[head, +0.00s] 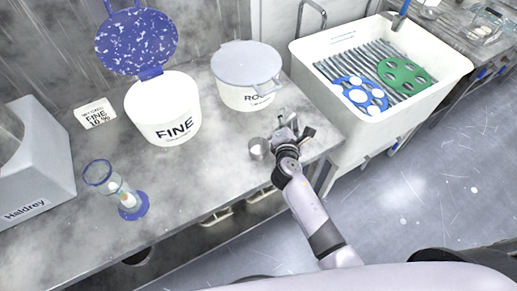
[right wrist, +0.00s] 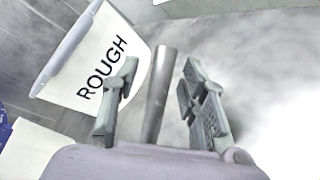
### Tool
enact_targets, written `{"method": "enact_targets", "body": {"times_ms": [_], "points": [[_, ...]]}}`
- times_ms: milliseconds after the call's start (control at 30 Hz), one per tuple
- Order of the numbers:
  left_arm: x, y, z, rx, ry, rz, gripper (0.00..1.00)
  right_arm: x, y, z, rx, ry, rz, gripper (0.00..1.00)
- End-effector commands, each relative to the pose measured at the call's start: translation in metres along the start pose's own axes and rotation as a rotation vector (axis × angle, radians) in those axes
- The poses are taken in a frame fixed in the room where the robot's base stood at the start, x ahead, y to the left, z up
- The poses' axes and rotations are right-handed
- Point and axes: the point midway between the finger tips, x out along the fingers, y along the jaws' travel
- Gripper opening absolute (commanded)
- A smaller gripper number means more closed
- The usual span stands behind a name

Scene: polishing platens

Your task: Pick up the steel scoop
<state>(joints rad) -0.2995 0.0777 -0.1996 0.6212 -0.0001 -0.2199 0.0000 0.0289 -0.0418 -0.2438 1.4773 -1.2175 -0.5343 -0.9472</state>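The steel scoop (head: 257,148) is on the grey worktop in front of the white ROUGH tub (head: 247,90), close to the counter's front edge. Its rounded metal end shows just left of my right gripper (head: 293,124). In the right wrist view, its grey tapered handle (right wrist: 159,95) rises between the two fingers of my right gripper (right wrist: 160,95). The fingers are apart, with a gap visible on both sides of the handle. The handle's lower end is hidden behind the gripper body. My left gripper is in neither view.
A FINE tub (head: 165,115) with its blue speckled lid (head: 137,40) raised stands left of the ROUGH tub. A blue-ended timer (head: 118,190) and a grey Haldrey machine (head: 33,165) are further left. A white sink (head: 440,72) with green and blue discs is right.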

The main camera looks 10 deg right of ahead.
Motion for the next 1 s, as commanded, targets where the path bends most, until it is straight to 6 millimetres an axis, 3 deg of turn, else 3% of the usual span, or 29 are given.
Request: {"method": "enact_targets", "body": {"times_ms": [200, 767, 1000], "points": [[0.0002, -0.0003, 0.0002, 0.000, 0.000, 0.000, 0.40, 0.0002, 0.0002, -0.0002, 0.001, 0.000, 0.000, 0.38], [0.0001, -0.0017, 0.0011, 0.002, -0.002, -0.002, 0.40, -0.0001, 0.0001, -0.0002, 0.001, 0.000, 0.000, 0.01], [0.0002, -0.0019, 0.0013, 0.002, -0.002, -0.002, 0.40, -0.0001, 0.0000, -0.0002, 0.001, 0.000, 0.000, 0.00]]}}
